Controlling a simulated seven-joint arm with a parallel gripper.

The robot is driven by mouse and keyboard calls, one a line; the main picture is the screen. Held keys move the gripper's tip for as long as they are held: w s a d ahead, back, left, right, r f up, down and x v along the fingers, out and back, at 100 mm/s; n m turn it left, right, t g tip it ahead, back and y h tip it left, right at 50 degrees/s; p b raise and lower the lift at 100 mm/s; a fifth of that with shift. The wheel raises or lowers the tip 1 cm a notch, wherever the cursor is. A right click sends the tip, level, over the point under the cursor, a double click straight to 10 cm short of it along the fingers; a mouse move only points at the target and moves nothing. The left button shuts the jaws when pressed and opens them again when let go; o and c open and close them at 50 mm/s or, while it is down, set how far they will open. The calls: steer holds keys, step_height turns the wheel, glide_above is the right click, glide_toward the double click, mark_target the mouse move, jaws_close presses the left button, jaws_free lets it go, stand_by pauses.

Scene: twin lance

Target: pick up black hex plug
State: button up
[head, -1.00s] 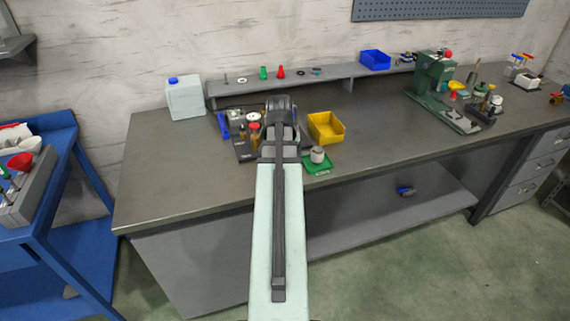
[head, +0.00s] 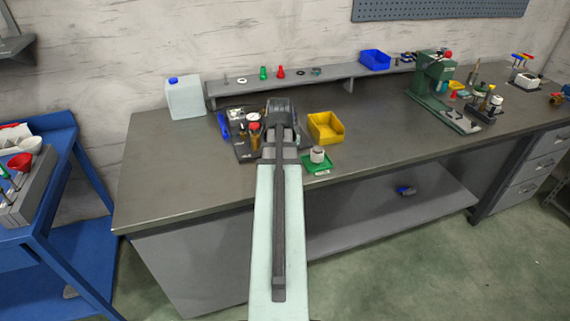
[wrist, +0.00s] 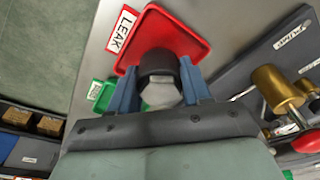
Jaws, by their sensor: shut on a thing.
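In the wrist view, my gripper (wrist: 160,88) has its two blue fingers closed on a black plug (wrist: 158,62) with a pale, six-sided end facing the camera. The plug is in front of a red tray (wrist: 195,18) labelled LEAK. I cannot tell whether the plug touches the tray. In the head view, my own arm hides the fingers, the plug and the red tray.
A dark board with a brass fitting (wrist: 272,85) and a red knob (wrist: 308,142) lies close on the right in the wrist view. In the head view, a green tray (head: 322,169) and a yellow bin (head: 326,127) stand right of my arm.

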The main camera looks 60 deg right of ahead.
steer(key=shift+c, duration=0.7)
